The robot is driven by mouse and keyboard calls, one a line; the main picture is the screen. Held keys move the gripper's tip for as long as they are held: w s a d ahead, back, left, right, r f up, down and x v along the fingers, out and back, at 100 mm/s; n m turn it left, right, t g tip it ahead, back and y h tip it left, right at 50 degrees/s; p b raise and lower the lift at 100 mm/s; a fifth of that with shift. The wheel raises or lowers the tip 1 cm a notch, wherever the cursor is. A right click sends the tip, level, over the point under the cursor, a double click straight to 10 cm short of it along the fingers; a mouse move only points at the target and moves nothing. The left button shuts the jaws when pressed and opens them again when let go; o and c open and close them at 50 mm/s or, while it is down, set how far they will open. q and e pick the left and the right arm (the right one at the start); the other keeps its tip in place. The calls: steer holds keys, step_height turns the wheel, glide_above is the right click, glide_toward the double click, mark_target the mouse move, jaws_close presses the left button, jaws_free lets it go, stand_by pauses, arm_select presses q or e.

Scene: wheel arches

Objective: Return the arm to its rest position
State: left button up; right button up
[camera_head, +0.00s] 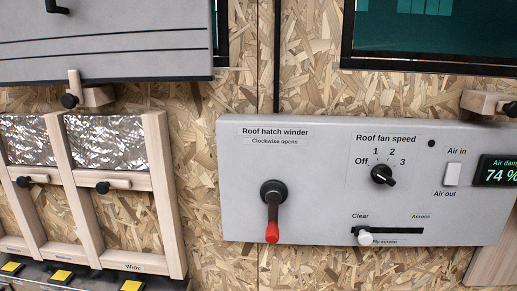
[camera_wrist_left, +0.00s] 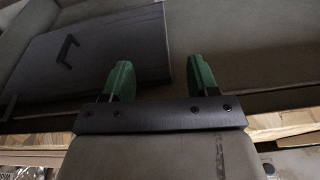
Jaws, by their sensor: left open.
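My left gripper (camera_wrist_left: 160,80) shows in the left wrist view with its two green fingers spread apart and nothing between them. Beyond it are a grey surface and a dark flat panel (camera_wrist_left: 95,55) with a black handle, at the left. No contact between the fingers and the panel is visible. Neither arm nor gripper appears in the head view. My right gripper is not in any view.
A grey control panel (camera_head: 340,215) on the chipboard wall carries a red-tipped roof hatch winder (camera_head: 272,211), a fan speed knob (camera_head: 382,174) and a fly screen slider (camera_head: 365,237). Wooden frames (camera_head: 165,195) stand at left, below a grey flap (camera_head: 105,40). Dark windows (camera_head: 435,30) are above.

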arm_select(q)
steer(key=s+f+g, duration=0.1)
steer(key=s+f, duration=0.2)
steer(key=f, duration=0.4)
steer(key=s+f, duration=0.3)
steer(key=f, duration=0.4)
steer(key=s+a+f, duration=0.3)
steer(key=s+f, duration=0.6)
steer(key=s, duration=0.3)
steer(key=shift+s+f+g, duration=0.2)
steer(key=shift+f+g, duration=0.1)
steer(key=shift+g, duration=0.1)
